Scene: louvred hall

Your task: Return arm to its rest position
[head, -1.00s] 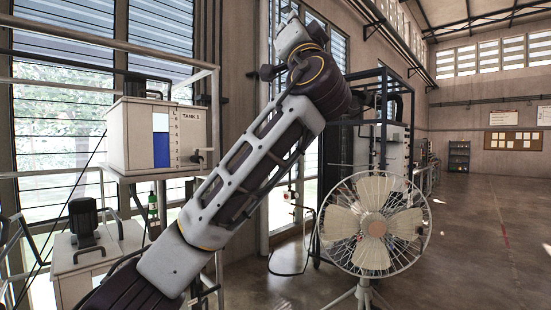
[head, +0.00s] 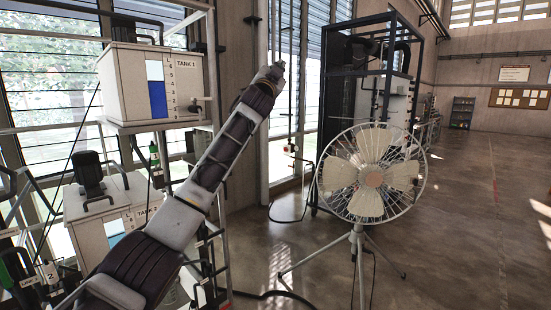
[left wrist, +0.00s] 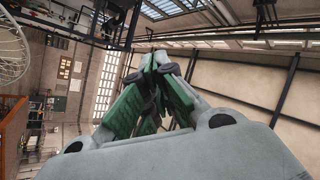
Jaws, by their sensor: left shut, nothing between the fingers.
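My left arm (head: 205,180) rises from the lower left of the head view and slants up to the right, ending in front of the windows. It passes in front of the tank stand. My left gripper (left wrist: 160,62) fills the middle of the left wrist view. Its green-padded fingers lean together and meet at the tips, with nothing held between them. In the head view I cannot make out the fingers clearly. The wrist view looks up past the fingers toward the wall and roof. My right gripper is in neither view.
A white tank (head: 150,88) stands on a frame at left, with a lower tank (head: 110,213) below it. A fan (head: 370,175) on a tripod stands right of my arm, with a cable on the floor. Open floor (head: 470,230) lies at right.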

